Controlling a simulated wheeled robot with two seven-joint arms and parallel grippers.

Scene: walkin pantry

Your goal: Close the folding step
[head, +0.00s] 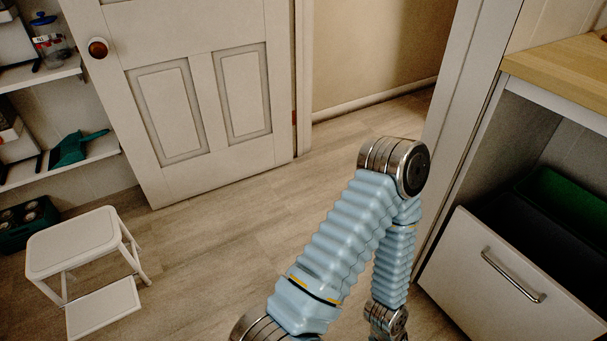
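The folding step (75,243) is a white step stool at the lower left of the head view. It stands upright on the floor below the shelves. Its lower step (103,308) is folded out in front, low and close to the floor. One of my arms, with light blue ribbed sleeves, shows at the centre right, bent at a metal joint, well apart from the stool. Its gripper is below the picture edge. Neither gripper shows.
A white panelled door (205,100) stands open behind the stool. Shelves (75,160) with a jar and a green item are at the left, with a dark green crate (28,222) on the floor. At the right, a drawer (510,285) is pulled out. Wooden floor (220,235) lies clear between.

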